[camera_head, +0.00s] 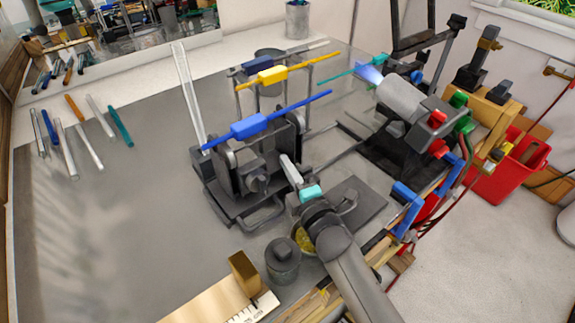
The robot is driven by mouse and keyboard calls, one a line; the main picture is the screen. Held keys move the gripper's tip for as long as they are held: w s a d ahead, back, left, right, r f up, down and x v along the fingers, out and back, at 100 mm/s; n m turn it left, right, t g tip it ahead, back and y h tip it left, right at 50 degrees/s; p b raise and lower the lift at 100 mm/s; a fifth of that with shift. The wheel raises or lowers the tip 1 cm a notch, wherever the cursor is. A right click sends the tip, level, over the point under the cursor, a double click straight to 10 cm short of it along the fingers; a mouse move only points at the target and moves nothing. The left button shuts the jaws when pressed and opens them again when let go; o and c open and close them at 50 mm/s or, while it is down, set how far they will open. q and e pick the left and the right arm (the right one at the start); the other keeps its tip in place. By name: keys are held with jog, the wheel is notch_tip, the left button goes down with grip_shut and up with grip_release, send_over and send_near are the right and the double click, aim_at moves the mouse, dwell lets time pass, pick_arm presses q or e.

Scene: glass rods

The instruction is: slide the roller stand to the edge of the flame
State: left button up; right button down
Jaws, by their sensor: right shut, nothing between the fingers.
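The dark grey roller stand (229,207) stands upright on the grey bench sheet, left of the burner. A blue rod with a thicker blue middle (250,126) lies across its top. A loop handle (263,216) sticks out at the stand's near side. The burner (404,101) is at the right, and a small blue flame (369,73) comes from its left end. My right gripper (287,164) reaches in from below, shut and empty, with its fingertips close by the stand's right side. I cannot tell whether they touch it. My left gripper is out of view.
A yellow rod (272,75) rests on supports behind the stand. A tall clear tube (187,95) rises at its left. Several loose rods (72,147) lie far left. A dark jar (282,262) stands near my right arm. The bench sheet's left front is clear.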

dwell(0.3)
jog(key=w+d, duration=0.2)
jog(key=d, duration=0.1)
jog(key=w+d+b, duration=0.1)
jog(key=w+d, duration=0.1)
jog(key=d, duration=0.1)
jog(key=w+d, duration=0.2)
jog(key=d, duration=0.1)
jog(key=shift+w+d, duration=0.1)
jog(key=shift+d, duration=0.1)
